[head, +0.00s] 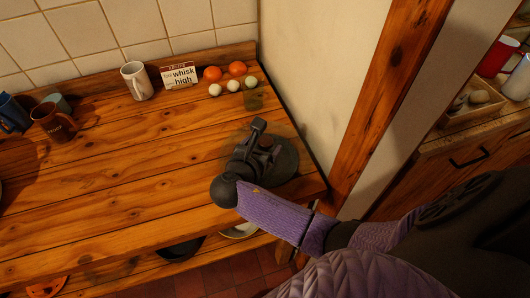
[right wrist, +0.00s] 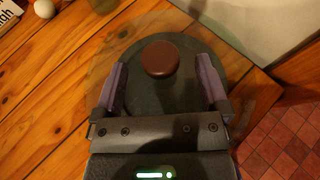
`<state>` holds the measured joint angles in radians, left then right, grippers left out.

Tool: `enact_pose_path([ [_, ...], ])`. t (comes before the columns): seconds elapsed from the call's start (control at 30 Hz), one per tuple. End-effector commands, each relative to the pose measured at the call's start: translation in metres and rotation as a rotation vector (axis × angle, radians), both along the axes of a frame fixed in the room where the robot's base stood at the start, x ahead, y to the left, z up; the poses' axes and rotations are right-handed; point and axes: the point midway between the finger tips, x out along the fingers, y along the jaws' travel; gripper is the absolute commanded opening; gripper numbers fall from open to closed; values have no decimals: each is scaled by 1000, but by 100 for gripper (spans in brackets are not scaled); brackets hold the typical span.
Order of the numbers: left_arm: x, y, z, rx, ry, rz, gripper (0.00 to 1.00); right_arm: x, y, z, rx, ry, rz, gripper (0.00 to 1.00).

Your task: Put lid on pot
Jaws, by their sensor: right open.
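The dark round lid (head: 287,165) lies flat at the right front corner of the wooden worktop. In the right wrist view the lid (right wrist: 158,102) has a brown round knob (right wrist: 160,59) and a paler see-through rim. My right gripper (head: 262,142) is over the lid. In the right wrist view its purple-padded fingers (right wrist: 161,80) are spread on either side of the knob, with gaps on both sides. I cannot make out a pot for certain. My left gripper is out of view.
A white mug (head: 137,82), a sign (head: 180,75), oranges (head: 237,68), eggs and a glass (head: 253,98) stand along the back. Brown (head: 54,122) and blue mugs are at left. A dark pan (head: 181,250) sits below. A wooden post (head: 385,90) rises at right. The worktop's middle is clear.

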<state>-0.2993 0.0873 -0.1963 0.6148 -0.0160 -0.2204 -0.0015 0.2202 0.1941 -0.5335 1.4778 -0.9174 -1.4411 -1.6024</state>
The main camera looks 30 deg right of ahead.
Motion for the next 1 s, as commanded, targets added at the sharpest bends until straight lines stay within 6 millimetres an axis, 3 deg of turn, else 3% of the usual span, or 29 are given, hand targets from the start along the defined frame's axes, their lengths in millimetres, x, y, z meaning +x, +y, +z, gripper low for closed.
enact_pose_path([
  [0.03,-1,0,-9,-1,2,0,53,5,-7,-10,-1,0,-1,94],
  [0.13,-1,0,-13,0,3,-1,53,13,-18,-13,0,0,0,94],
  [0.37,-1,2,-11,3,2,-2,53,15,-21,-13,3,0,1,94],
  [0.47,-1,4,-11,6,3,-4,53,15,-21,-12,3,0,1,78],
  [0.83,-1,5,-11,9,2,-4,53,15,-20,-13,3,0,1,0],
  [1.0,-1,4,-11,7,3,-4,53,15,-20,-13,4,1,1,0],
])
